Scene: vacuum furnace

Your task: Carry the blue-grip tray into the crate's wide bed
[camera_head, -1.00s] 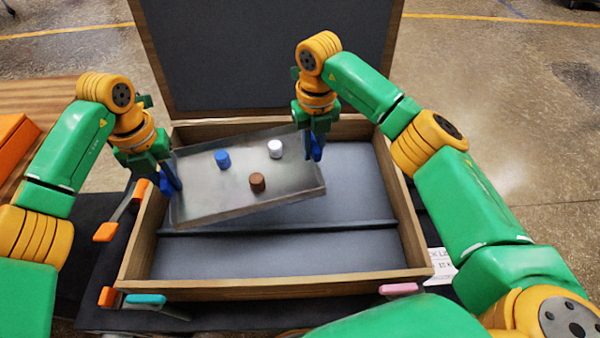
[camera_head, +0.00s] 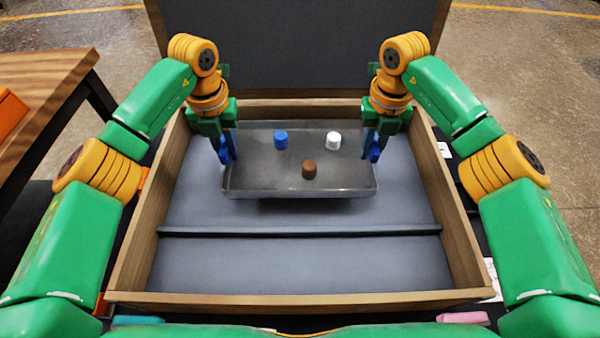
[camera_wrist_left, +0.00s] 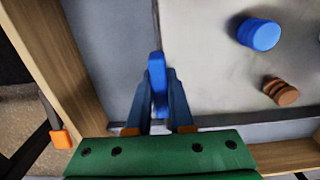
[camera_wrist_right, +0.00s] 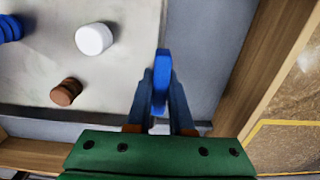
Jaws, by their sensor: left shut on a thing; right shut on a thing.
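The grey metal tray (camera_head: 270,180) is level over the crate's far, wider bed, beyond the divider. I cannot tell whether its underside touches the bed. On it stand a blue cylinder (camera_head: 280,140), a white cylinder (camera_head: 333,140) and a brown cylinder (camera_head: 309,170). My left gripper (camera_head: 228,152) is shut on the tray's left blue grip (camera_wrist_left: 157,80). My right gripper (camera_head: 372,148) is shut on the right blue grip (camera_wrist_right: 161,80). The wooden crate (camera_head: 300,299) is open, with its dark lid (camera_head: 300,45) raised behind.
A dark divider (camera_head: 300,231) crosses the crate; the narrow near bed (camera_head: 300,265) is empty. A wooden table (camera_head: 40,85) with an orange object (camera_head: 10,108) stands at the left. Teal (camera_head: 137,320) and pink (camera_head: 464,318) handles lie outside the crate's front.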

